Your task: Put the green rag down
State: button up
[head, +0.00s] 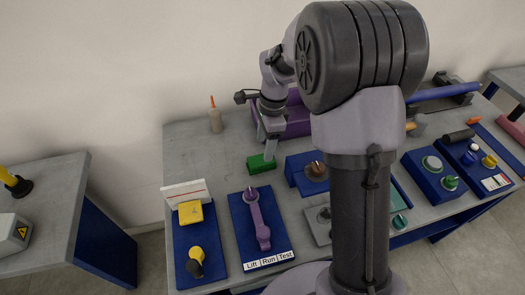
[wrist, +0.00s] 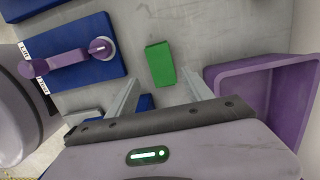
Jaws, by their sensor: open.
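The green rag (wrist: 160,64) lies flat on the grey tabletop in the wrist view, a small green rectangle. In the head view the green rag (head: 261,164) is on the table below my gripper (head: 269,152). In the wrist view my gripper (wrist: 162,92) is open, with its two fingers spread apart and nothing between them. The rag lies just beyond the fingertips and looks apart from them. My arm hides part of the table in the head view.
A purple bin (wrist: 262,75) stands right of the rag in the wrist view. A blue panel with a purple lever (head: 258,222) is in front of the rag in the head view. A glue bottle (head: 215,116) stands at the back left.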

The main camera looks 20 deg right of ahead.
jog(key=s+a+r+n+t, duration=0.2)
jog(key=s+r+n, duration=0.25)
jog(key=r, duration=0.85)
jog(key=s+a+r+n+t, duration=0.1)
jog(key=s+n, duration=0.3)
jog(key=s, duration=0.5)
jog(key=s+a+r+n+t, duration=0.2)
jog(key=s+n, duration=0.3)
jog(key=s, duration=0.5)
jog(key=shift+s+r+t+y, duration=0.3)
jog(key=shift+r+t, duration=0.1)
jog(key=shift+r, duration=0.45)
